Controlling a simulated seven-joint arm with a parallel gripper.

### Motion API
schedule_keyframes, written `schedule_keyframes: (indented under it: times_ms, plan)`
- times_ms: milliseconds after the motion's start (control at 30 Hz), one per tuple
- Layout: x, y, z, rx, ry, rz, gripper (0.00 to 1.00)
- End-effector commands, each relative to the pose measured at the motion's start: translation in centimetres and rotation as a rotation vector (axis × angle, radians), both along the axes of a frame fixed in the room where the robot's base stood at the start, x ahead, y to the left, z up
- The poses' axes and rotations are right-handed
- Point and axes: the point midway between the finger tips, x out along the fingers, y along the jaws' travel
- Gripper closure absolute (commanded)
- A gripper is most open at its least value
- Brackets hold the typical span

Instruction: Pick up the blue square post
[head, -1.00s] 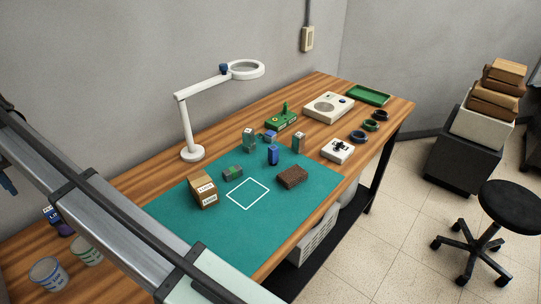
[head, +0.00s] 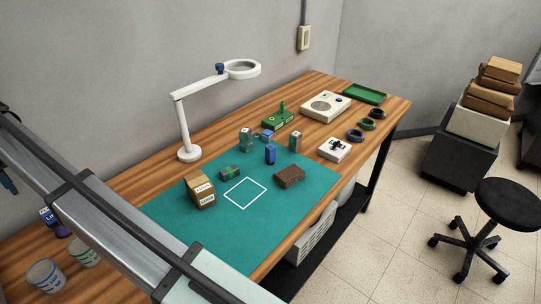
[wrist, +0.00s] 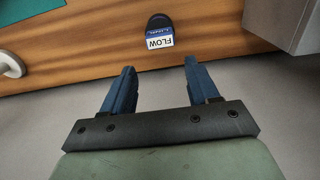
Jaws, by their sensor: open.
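The blue square post (head: 270,154) stands upright on the teal mat (head: 215,235), toward its back right part, in the head view. It is not in the wrist view. My gripper (wrist: 160,66) is open in the wrist view, with nothing between its two blue fingers. It is near the wooden table's edge, far from the post.
A block with a blue part (head: 267,136), grey-green posts (head: 295,141) and a brown block (head: 289,177) stand near the post. A tan labelled box (head: 200,190) and white lamp (head: 188,120) stand left. A FLOW-labelled container (wrist: 160,40) is ahead of my fingers.

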Motion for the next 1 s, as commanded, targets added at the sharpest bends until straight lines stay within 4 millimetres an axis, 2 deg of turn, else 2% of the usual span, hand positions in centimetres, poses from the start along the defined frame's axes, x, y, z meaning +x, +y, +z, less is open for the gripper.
schedule_keyframes:
  times_ms: [200,267,367,467,700,900,1000]
  plan:
    - [0.5,-0.6,-0.1,-0.001,-0.004,-0.017,0.4]
    - [1.4,-1.6,-0.2,-0.001,-0.01,-0.05,0.4]
    - [3.9,-4.6,-0.6,-0.006,-0.03,-0.147,0.4]
    - [7.3,-9.1,-1.2,-0.013,-0.061,-0.288,0.4]
    - [14.6,-21.0,-2.4,-0.025,-0.144,-0.663,0.4]
    - [19.0,-31.5,-3.3,-0.033,-0.218,-0.968,0.4]
    - [20.5,-36.9,-3.7,-0.038,-0.257,-1.12,0.4]
